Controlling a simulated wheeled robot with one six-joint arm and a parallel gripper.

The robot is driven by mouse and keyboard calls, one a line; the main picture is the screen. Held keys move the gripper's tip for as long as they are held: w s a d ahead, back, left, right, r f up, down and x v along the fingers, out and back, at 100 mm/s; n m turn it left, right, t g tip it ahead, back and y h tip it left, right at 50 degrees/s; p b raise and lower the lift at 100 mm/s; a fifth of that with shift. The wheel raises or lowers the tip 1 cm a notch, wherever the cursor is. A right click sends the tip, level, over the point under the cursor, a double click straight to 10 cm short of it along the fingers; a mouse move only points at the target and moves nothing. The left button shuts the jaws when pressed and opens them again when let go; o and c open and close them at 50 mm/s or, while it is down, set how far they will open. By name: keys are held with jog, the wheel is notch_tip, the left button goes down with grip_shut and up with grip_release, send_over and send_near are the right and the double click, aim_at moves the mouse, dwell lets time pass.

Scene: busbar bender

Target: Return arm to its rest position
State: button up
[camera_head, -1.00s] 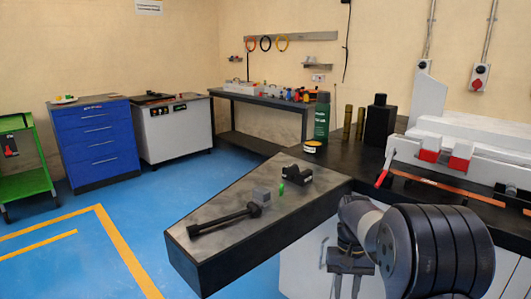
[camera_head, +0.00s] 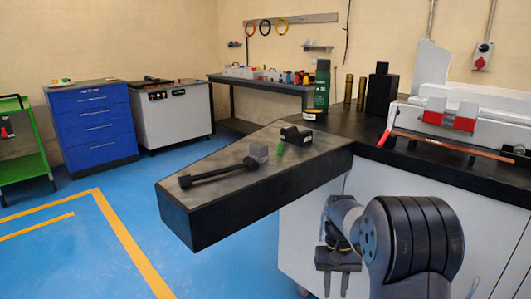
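My gripper (camera_head: 337,262) is at the lower middle right, pointing down in front of the white cabinet front below the bench. The large black-ringed joint of my arm is beside it on the right.
The bending machine (camera_head: 450,125) stands at the right. Blue floor (camera_head: 130,205) at left is clear.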

jog(key=shift+a+f+b, duration=0.15)
jog(key=shift+f+b, duration=0.4)
jog(key=shift+f, duration=0.4)
jog(key=shift+a+f+b, duration=0.15)
jog(key=shift+f+b, duration=0.4)
jog(key=shift+f, duration=0.4)
